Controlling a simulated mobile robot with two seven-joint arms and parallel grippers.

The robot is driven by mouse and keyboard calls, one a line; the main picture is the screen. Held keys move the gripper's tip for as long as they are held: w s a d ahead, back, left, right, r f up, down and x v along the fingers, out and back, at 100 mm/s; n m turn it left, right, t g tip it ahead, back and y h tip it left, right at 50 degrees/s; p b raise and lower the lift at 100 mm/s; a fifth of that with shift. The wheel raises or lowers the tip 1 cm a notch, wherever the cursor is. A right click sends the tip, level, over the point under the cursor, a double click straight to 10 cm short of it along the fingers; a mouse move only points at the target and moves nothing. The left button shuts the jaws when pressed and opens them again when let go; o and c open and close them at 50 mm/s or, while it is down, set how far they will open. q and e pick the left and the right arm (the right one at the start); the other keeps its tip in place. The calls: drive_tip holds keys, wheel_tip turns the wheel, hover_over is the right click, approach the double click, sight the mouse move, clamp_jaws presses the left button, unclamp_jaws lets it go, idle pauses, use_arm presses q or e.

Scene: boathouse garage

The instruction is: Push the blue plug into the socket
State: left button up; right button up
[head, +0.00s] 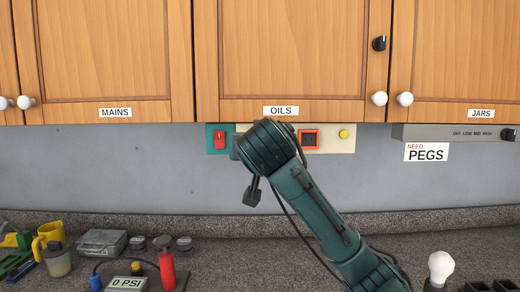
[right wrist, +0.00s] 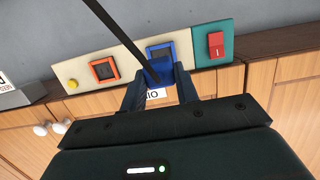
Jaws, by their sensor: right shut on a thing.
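My right gripper (right wrist: 158,86) is shut on the blue plug (right wrist: 163,69), which shows between the two fingers in the right wrist view. The plug is right at the blue-framed socket (right wrist: 160,46) on the cream wall panel (right wrist: 128,58). Whether it is inside the opening or only in front of it, I cannot tell. A dark cord crosses this view down to the plug. In the head view my right wrist hides the plug, the fingers and the blue-framed socket. My left gripper is not in view.
An orange-framed socket (head: 309,139) and yellow button (head: 344,133) sit beside my right wrist. A red switch (head: 219,140) is on its other side. Wooden cabinets (head: 290,60) hang just above. The counter (head: 230,270) holds a gauge box (head: 126,283) and several small items at left.

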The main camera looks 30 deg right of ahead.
drive_tip(key=shift+a, duration=0.1)
drive_tip(key=shift+r+p+x, duration=0.2)
drive_tip(key=shift+x, duration=1)
drive_tip(key=shift+r+p+x, duration=0.15)
drive_tip(key=shift+r+x, duration=0.1)
drive_tip(key=shift+x, duration=0.95)
drive_tip(key=shift+x, duration=0.95)
drive_tip(key=o, duration=1.2)
drive_tip(key=shift+r, duration=0.2)
